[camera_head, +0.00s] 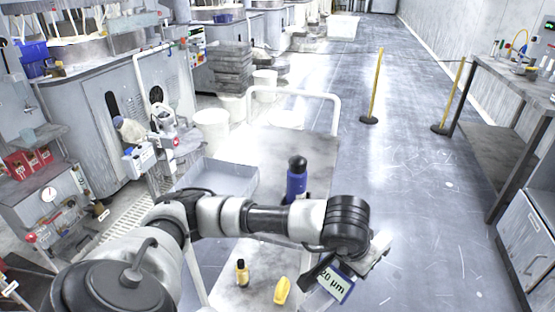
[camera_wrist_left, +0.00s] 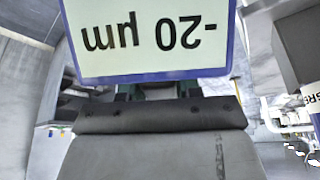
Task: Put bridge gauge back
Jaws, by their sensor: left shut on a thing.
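The bridge gauge shows as a white readout panel (camera_head: 338,285) with a blue edge, marked "20 µm" in the head view. It is tilted and held up past the right side of the cart. In the left wrist view the panel (camera_wrist_left: 150,35) is upside down, reads "-20 µm" and fills the top middle. My left gripper (camera_head: 322,272) is shut on the gauge; its fingertips and the rest of the gauge are mostly hidden. My right gripper is in neither view. I cannot tell which spot is the gauge's own place.
A workbench (camera_head: 510,90) stands at right. Yellow posts (camera_head: 376,88) hold a rope. The floor between is clear.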

